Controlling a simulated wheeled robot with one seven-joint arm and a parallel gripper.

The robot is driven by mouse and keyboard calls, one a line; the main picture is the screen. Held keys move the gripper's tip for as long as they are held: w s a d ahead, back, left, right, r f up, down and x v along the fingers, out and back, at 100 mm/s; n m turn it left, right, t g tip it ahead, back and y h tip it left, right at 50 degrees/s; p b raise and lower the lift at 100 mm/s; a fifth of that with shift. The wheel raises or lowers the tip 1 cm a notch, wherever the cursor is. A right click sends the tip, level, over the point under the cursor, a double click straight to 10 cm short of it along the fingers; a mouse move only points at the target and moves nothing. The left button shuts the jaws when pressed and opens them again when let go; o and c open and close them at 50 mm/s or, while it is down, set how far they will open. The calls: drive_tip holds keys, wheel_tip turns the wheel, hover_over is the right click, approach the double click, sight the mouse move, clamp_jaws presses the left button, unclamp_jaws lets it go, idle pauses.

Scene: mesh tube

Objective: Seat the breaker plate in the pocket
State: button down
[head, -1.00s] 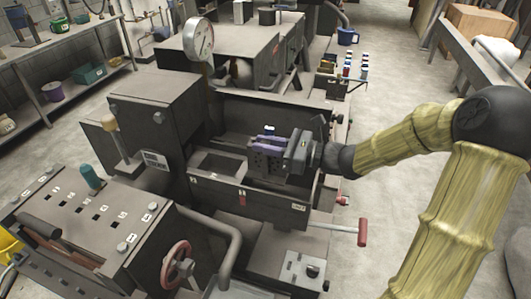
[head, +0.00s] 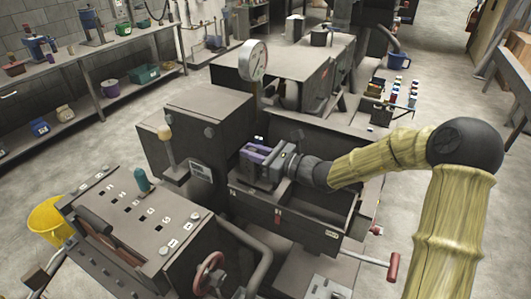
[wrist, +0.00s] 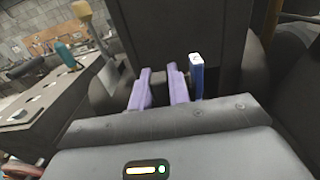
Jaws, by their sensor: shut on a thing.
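My gripper (head: 254,151) has purple fingers and reaches left over the open trough (head: 318,208) of the dark grey machine. Its fingertips are close to the side of the tall machine block (head: 205,125); I cannot tell if they touch it. In the wrist view the two purple fingers of my gripper (wrist: 160,82) stand close together, pointing at the block's dark face (wrist: 185,30). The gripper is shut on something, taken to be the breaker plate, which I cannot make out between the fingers. The pocket is not clearly visible in either view.
A blue, white-topped piece (wrist: 196,78) stands right of the fingers. A dial gauge (head: 253,60) rises behind the block, and a yellow-knobbed post (head: 166,140) stands in front. A control box with a teal knob (head: 141,179) is at lower left. The trough's right part is empty.

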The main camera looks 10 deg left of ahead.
sight(256, 171)
drive_tip(key=shift+w+d+f, duration=0.1)
drive_tip(key=shift+d+f, duration=0.1)
drive_tip(key=shift+f, duration=1.35)
wheel_tip(256, 171, down, 2)
drive_tip(key=shift+f+p, duration=0.2)
drive_tip(key=shift+p, duration=0.4)
drive_tip(key=shift+f, duration=0.7)
drive_tip(key=c, duration=1.3)
unclamp_jaws()
